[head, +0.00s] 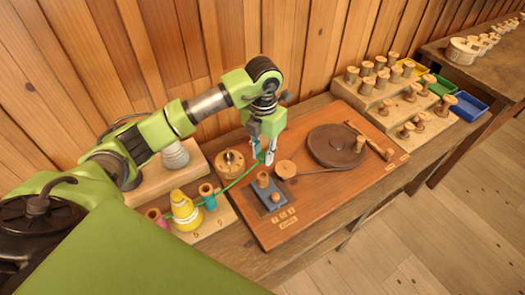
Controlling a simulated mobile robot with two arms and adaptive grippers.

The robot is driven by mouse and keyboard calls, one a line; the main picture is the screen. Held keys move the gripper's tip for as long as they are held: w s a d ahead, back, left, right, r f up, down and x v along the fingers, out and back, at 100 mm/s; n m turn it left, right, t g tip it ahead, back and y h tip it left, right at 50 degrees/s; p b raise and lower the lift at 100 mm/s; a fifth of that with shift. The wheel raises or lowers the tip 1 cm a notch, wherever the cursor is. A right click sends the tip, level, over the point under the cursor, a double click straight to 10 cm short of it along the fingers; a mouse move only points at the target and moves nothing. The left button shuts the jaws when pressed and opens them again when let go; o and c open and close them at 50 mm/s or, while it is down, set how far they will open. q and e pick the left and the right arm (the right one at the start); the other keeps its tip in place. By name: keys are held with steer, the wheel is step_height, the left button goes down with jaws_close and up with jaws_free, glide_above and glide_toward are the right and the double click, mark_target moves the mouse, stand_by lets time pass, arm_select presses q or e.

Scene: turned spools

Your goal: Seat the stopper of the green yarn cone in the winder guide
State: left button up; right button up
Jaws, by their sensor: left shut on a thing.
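My left gripper (264,158) points down over the left part of the wooden winder board. It is shut on a small green piece at the end of a green yarn (237,180), probably the stopper; the fingers hide most of it. The yarn runs down left to the teal-green cone (208,197) in a wooden rack. A grey block with wooden pegs (271,196), possibly the winder guide, sits on the board below the gripper, apart from it. A round wooden disc (287,169) lies right of the gripper. My right gripper is not in view.
A yellow cone (184,212) and a pink one (155,219) stand beside the teal-green cone. A round wooden piece (231,162) is left of the gripper. The dark wheel (336,146) fills the board's right. Stepped spool racks (386,112) and coloured bins (467,107) stand beyond.

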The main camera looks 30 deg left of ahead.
arm_select(q)
steer(key=shift+a+f+n, duration=0.1)
steer(key=shift+f+n, duration=0.2)
steer(key=shift+f+b, duration=1.85)
steer(key=shift+f, duration=0.7)
steer(key=shift+f, duration=0.1)
steer(key=shift+f+b, duration=0.9)
steer(key=shift+f, duration=0.1)
steer(key=o, duration=0.8)
steer(key=shift+o, duration=0.3)
steer(key=o, duration=0.3)
steer(key=shift+r, duration=0.1)
